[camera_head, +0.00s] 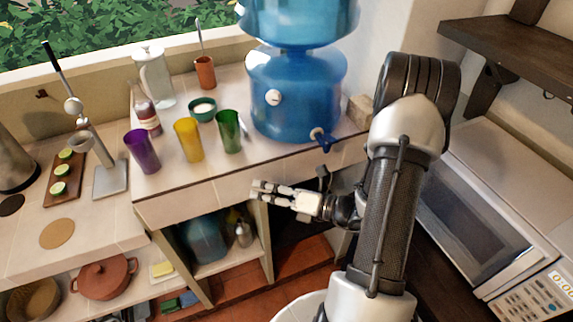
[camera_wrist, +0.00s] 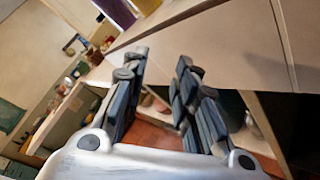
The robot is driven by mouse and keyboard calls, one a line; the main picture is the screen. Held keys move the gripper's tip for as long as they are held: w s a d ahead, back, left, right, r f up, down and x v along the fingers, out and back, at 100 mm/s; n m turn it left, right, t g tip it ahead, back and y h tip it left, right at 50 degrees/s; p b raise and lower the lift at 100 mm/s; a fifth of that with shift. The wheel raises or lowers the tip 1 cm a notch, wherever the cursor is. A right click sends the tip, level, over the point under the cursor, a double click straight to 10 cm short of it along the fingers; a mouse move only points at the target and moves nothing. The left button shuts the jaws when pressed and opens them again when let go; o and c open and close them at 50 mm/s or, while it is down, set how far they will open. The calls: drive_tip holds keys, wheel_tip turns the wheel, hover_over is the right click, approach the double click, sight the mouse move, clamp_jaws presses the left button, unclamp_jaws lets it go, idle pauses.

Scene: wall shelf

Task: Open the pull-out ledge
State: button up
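The counter under the cups has a pale front band (camera_head: 178,206) split by seams into panels. One of these panels may be the pull-out ledge, but I cannot tell which. They look flush and closed, with no clear handle. My gripper (camera_head: 258,190) is in front of the band, near its lower edge, pointing left. In the wrist view my gripper (camera_wrist: 158,68) has its two dark fingers apart with nothing between them. A pale panel (camera_wrist: 225,45) fills the upper right there, close to the fingers. I cannot tell whether they touch it.
Purple (camera_head: 142,152), yellow (camera_head: 188,140) and green (camera_head: 229,132) cups stand near the counter's front edge. A blue water dispenser (camera_head: 296,95) stands behind right. Open shelves below hold a blue jug (camera_head: 206,238) and an orange pot (camera_head: 103,277). A microwave (camera_head: 480,225) is at right.

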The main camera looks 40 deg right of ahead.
drive_tip(key=s+d+f+m+t+h+p, duration=0.1)
drive_tip(key=s+d+f+m+h, duration=0.3)
drive_tip(key=d+f+m+h, duration=0.3)
drive_tip(key=s+d+f+m+h, duration=0.4)
drive_tip(key=d+f+m+h, duration=0.2)
drive_tip(key=d+f+m, duration=0.25)
drive_tip(key=b+x, duration=0.3)
drive_tip(key=x, duration=1.4)
drive_tip(key=shift+w+a+r+m+b, duration=0.15)
drive_tip(key=shift+w+r+m+b, duration=0.05)
drive_tip(key=shift+w+m+b, duration=0.15)
drive_tip(key=shift+c, duration=0.4)
clamp_jaws()
